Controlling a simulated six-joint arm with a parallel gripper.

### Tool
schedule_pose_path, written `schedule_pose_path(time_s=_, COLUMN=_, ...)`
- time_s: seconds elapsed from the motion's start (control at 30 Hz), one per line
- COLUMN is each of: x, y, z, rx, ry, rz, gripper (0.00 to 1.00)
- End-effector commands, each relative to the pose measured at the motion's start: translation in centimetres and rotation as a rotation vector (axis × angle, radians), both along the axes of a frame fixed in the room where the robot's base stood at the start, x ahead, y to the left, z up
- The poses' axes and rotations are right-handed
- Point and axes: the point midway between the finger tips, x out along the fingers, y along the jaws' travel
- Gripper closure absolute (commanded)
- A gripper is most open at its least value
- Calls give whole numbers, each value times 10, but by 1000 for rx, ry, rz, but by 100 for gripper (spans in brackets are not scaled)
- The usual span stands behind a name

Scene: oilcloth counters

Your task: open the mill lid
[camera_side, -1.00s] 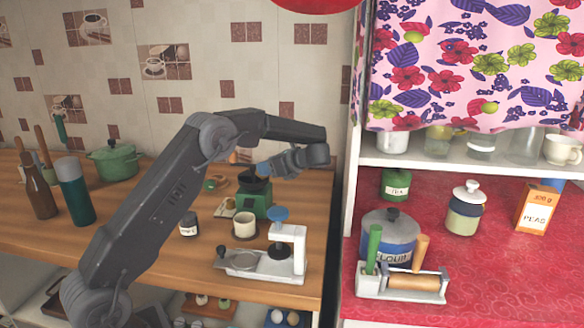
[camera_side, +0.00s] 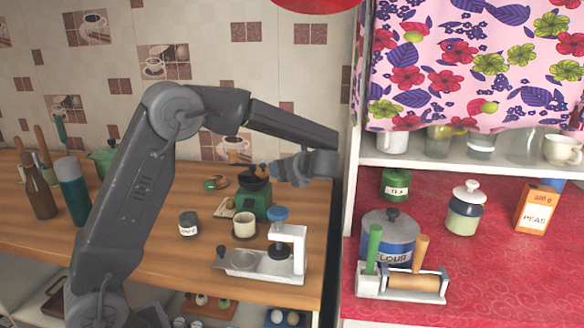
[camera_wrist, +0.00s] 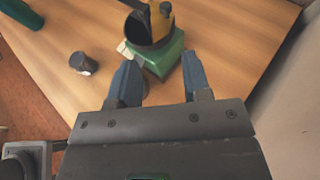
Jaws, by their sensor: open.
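The mill has a green body (camera_side: 255,204) and a dark bowl-shaped top (camera_side: 254,181). It stands near the back right of the wooden counter. In the wrist view its green body (camera_wrist: 167,58) lies just beyond my fingertips, and the dark bowl shows a hollow inside. A dark piece with a yellow-orange part (camera_wrist: 161,20) stands over the bowl; I cannot tell whether it is the lid or the crank. My gripper (camera_side: 273,174) is open and empty, at the right of the mill's top. In the wrist view my gripper (camera_wrist: 159,62) has its blue fingers spread, apart from the bowl.
A cream cup (camera_side: 244,226) and a dark labelled jar (camera_side: 188,223) stand in front of the mill. A white press with a blue knob (camera_side: 288,248) is at the counter's front right. A white cabinet side (camera_side: 343,180) rises close to the right of my gripper.

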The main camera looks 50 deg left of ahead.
Motion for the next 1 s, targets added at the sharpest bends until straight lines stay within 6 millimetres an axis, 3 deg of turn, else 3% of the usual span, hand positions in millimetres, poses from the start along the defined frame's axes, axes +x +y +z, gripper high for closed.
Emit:
schedule_pose_path(time_s=0.1, x=0, y=-18, z=7, rx=0, ry=-1, rz=-2, gripper=56)
schedule_pose_path(time_s=0.3, x=-1, y=-34, z=14, rx=0, ry=-1, rz=0, gripper=56)
schedule_pose_path(time_s=0.87, x=-2, y=-38, z=16, rx=-4, ry=-4, rz=3, gripper=56)
schedule_pose_path(time_s=1.0, x=-18, y=-43, z=22, rx=-72, ry=-78, rz=32, gripper=56)
